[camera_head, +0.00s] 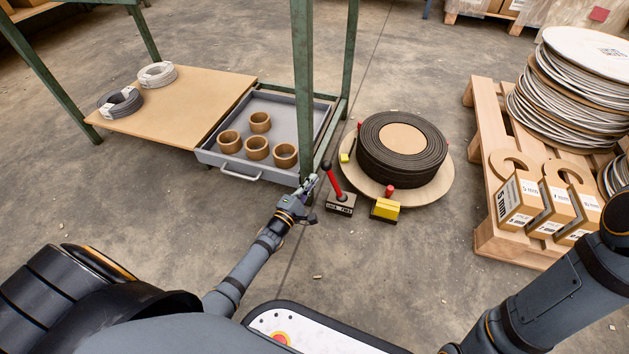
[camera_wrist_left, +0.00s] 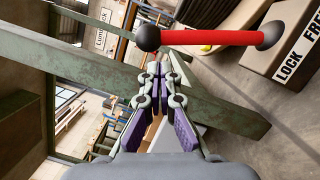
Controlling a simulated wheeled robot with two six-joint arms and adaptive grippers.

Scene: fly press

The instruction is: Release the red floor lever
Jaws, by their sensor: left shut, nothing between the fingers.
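The red floor lever (camera_head: 333,181) has a black knob at its top. It rises from a small box marked LOCK and FREE (camera_head: 340,206) and leans left in the head view, over the LOCK side. In the left wrist view the red rod (camera_wrist_left: 210,37) lies across the top, with its knob (camera_wrist_left: 148,39) at the left end. My left gripper (camera_head: 314,180) is shut and empty, just left of the lever. In the wrist view its fingertips (camera_wrist_left: 158,69) are close below the knob; I cannot tell whether they touch. My right gripper is out of view.
A green steel post (camera_head: 304,90) stands right beside my left gripper. A black coil (camera_head: 401,150) lies on a round wooden disc behind the lever, with a yellow block (camera_head: 385,209) in front. A grey tray (camera_head: 262,165) with brown rings is at left; a loaded pallet (camera_head: 495,228) is at right.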

